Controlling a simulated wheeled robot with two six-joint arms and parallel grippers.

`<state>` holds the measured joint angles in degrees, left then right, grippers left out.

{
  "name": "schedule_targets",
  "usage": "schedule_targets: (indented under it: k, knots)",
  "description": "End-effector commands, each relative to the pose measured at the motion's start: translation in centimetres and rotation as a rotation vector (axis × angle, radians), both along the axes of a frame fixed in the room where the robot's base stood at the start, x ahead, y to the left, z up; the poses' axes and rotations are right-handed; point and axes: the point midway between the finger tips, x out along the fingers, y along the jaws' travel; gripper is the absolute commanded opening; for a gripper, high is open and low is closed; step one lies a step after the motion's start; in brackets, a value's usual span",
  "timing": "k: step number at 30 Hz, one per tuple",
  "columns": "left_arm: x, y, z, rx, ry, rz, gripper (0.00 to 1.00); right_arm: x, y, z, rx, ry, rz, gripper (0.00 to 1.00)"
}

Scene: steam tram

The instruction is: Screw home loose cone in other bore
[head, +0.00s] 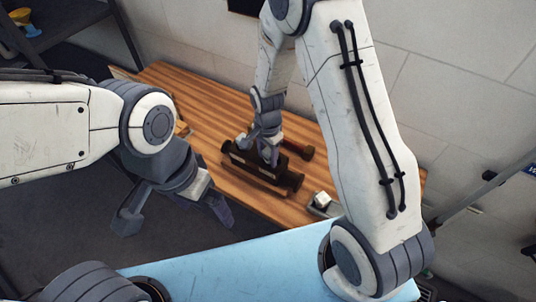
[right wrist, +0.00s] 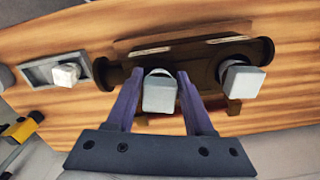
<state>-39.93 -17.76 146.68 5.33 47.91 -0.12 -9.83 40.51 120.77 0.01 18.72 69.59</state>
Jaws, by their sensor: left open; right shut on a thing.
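A dark brown valve-like body (head: 265,172) lies on the wooden table; it also shows in the right wrist view (right wrist: 190,48). My right gripper (right wrist: 158,78) is shut on a pale cone with a square head (right wrist: 159,96), at the body's middle; how deep it sits cannot be told. A second square-headed cone (right wrist: 243,79) stands at the bore on the right of that view, clear of the fingers. In the head view my right gripper (head: 268,150) is over the body and hides part of it. My left gripper (head: 172,213) is open and empty, off the table's near side.
A small grey tray (right wrist: 40,67) with a pale square-headed piece (right wrist: 66,74) sits beside the body; the tray also shows in the head view (head: 324,210). A blue surface (head: 240,262) is in front.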

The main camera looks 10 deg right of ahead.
Motion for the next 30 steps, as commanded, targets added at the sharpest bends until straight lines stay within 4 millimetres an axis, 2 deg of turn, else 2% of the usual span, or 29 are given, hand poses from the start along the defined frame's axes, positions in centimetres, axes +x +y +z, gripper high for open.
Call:
schedule_targets:
  k: [6,7,9,10,16,17,18,30]
  knots:
    - [0.00,0.00,0.04,0.000,0.000,0.000,1.00,0.06,0.04,0.03,0.000,-0.001,-0.030,0.00]
    - [0.00,0.00,0.04,0.000,0.000,0.000,1.00,0.06,0.04,0.03,0.000,-0.001,-0.029,0.57]
    - [0.00,0.00,0.04,0.000,0.000,0.000,1.00,0.05,0.03,0.03,0.000,-0.001,-0.029,0.83]
    - [0.00,0.00,0.04,0.000,0.000,0.000,1.00,0.05,0.03,0.03,0.000,-0.001,-0.029,0.88]
    - [0.00,0.00,0.04,0.000,0.000,0.000,1.00,0.04,0.03,0.02,0.000,-0.001,-0.028,0.88]
    - [0.00,0.00,0.04,0.000,0.000,0.000,1.00,0.04,0.03,0.01,0.000,0.000,-0.028,0.92]
    - [0.00,0.00,0.04,0.000,0.000,0.000,1.00,0.03,0.02,0.01,0.000,0.000,-0.028,1.00]
    - [0.00,0.00,0.03,0.000,0.000,0.000,1.00,0.02,0.02,0.00,0.000,0.000,-0.028,1.00]
